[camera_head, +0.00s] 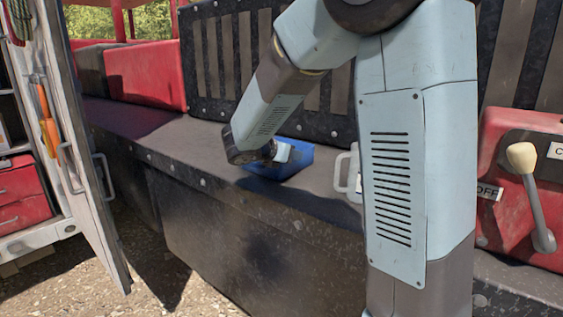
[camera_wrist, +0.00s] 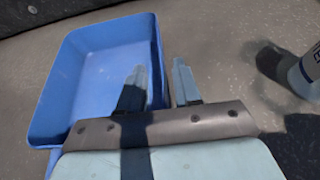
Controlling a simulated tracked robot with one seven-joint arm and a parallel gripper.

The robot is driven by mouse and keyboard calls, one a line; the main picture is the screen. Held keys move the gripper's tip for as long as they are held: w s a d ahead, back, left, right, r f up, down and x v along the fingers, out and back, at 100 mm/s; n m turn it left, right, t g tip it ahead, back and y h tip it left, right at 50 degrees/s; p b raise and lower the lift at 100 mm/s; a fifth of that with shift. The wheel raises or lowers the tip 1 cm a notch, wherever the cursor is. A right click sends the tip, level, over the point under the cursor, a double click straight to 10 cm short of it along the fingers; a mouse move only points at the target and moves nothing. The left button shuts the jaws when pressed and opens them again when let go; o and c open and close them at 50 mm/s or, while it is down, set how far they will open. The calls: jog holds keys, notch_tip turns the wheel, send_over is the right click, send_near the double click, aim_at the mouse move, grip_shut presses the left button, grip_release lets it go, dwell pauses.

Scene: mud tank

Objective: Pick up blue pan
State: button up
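The blue pan (camera_head: 303,160) sits on the dark bench ledge, partly hidden by my arm in the head view. In the wrist view the pan (camera_wrist: 82,75) is a shallow, empty tray at the left. My gripper (camera_wrist: 160,78) has its two fingers apart, with the pan's right wall between them. The left finger is over the pan's inside and the right finger is outside it. A gap shows beside the right finger. In the head view my gripper (camera_head: 284,153) is at the pan, its fingertips mostly hidden.
A white container with a handle (camera_head: 348,174) stands right of the pan; a white thing with dark lettering (camera_wrist: 309,70) shows at the wrist view's right edge. Red panels with a lever (camera_head: 530,180) are at the far right. The ledge left of the pan (camera_head: 165,140) is clear.

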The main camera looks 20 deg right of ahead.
jog(key=shift+w+d+f, duration=0.25)
jog(key=shift+w+d, duration=0.15)
jog(key=shift+d, duration=0.15)
grip_shut()
